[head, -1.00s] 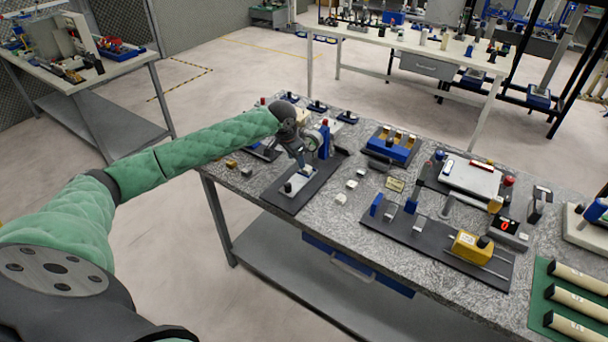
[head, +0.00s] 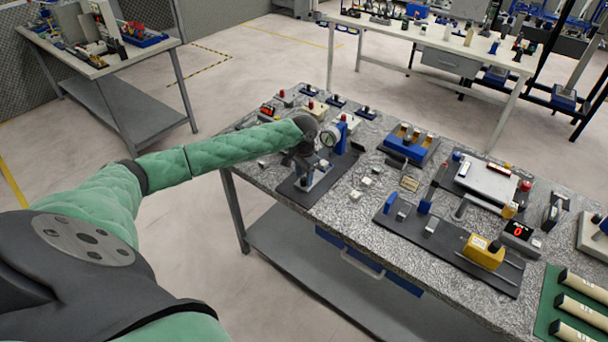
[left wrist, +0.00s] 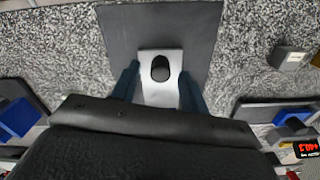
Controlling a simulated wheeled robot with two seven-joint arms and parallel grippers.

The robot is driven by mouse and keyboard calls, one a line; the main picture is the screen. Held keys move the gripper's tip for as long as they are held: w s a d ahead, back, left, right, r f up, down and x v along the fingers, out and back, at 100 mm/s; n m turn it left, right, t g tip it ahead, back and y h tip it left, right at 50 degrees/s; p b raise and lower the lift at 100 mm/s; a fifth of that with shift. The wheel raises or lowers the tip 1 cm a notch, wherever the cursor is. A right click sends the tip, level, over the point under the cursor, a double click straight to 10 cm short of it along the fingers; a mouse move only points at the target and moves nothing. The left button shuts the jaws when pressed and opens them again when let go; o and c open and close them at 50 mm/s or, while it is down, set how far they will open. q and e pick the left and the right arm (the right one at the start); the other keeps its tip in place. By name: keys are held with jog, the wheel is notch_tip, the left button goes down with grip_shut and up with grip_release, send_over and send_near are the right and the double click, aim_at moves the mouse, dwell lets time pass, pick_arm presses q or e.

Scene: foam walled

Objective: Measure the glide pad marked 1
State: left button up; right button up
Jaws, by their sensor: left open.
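My left gripper (head: 306,178) is over a dark base plate (head: 290,190) below a round dial gauge (head: 331,136) on a blue stand. In the left wrist view its two blue fingers (left wrist: 158,88) are open, one on each side of a pale plate (left wrist: 152,62) with a black knob (left wrist: 160,68). I cannot tell whether the fingers touch the plate. Several small pale blocks lie on the bench right of the base, among them one block (head: 355,195) and another (head: 366,181). No mark 1 is legible on any. My right gripper is out of view.
A blue holder (head: 410,143) stands behind the blocks. A long dark fixture plate (head: 465,262) with a yellow block (head: 483,249) and a red display (head: 518,231) lie to the right. Small boxed devices crowd the bench's back left. Speckled bench top (head: 345,215) is clear at the front.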

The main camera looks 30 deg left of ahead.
pick_arm(q)
jog(key=shift+f, duration=0.7)
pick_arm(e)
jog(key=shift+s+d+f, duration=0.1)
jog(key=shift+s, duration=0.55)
pick_arm(q)
jog(key=c, duration=0.9)
jog(key=shift+o, duration=0.2)
jog(key=shift+w+d, duration=0.15)
jog(key=shift+w, duration=2.2)
jog(key=shift+r, duration=0.15)
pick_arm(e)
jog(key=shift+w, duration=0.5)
pick_arm(q)
jog(key=o, duration=0.9)
jog(key=shift+c, duration=0.2)
